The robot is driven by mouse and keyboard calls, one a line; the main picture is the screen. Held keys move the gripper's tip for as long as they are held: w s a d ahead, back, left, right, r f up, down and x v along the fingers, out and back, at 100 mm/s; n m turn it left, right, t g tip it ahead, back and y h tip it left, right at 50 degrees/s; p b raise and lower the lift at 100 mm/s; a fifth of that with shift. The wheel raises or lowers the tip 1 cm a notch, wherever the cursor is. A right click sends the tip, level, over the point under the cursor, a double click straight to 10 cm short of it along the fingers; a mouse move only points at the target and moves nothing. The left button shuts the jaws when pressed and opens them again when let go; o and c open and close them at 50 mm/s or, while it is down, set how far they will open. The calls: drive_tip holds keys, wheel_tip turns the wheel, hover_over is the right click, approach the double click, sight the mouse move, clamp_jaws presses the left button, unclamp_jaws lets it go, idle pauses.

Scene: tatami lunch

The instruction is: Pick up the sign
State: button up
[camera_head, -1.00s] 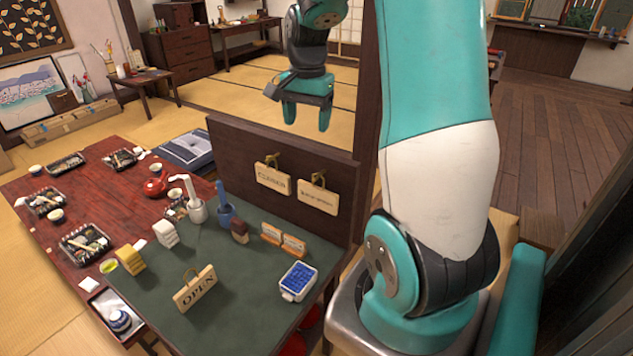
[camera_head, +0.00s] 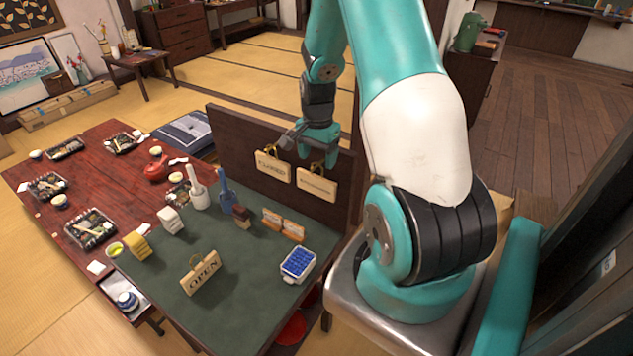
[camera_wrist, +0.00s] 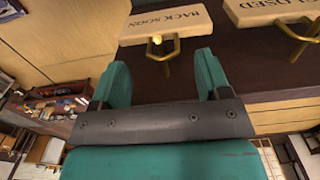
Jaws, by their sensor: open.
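Three small wooden signs show. The OPEN sign (camera_head: 201,273) stands on the green mat. The CLOSED sign (camera_head: 272,168) and the BACK SOON sign (camera_head: 316,186) hang from brass hooks on the dark panel. My gripper (camera_head: 308,148) is open and empty, by the panel's top edge above these two signs. The wrist view is upside down. There the BACK SOON sign (camera_wrist: 167,24) and its brass hook lie straight beyond the gap between my fingers (camera_wrist: 161,75). The CLOSED sign (camera_wrist: 272,10) is off to the right. I see no contact with either.
The dark panel (camera_head: 230,133) stands upright along the table's back edge. Below it are stamps, a small two-part stand (camera_head: 284,224) and a blue-filled tray (camera_head: 298,264). The red table (camera_head: 85,160) holds lunch boxes and a red teapot (camera_head: 157,170). The air above the panel is free.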

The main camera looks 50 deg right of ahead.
sight(317, 164)
drive_tip(key=shift+w+f+p, duration=0.15)
drive_tip(key=shift+f+p, duration=0.5)
drive_tip(key=shift+f, duration=1.35)
drive_tip(key=shift+c, duration=0.2)
drive_tip(key=c, duration=1.2)
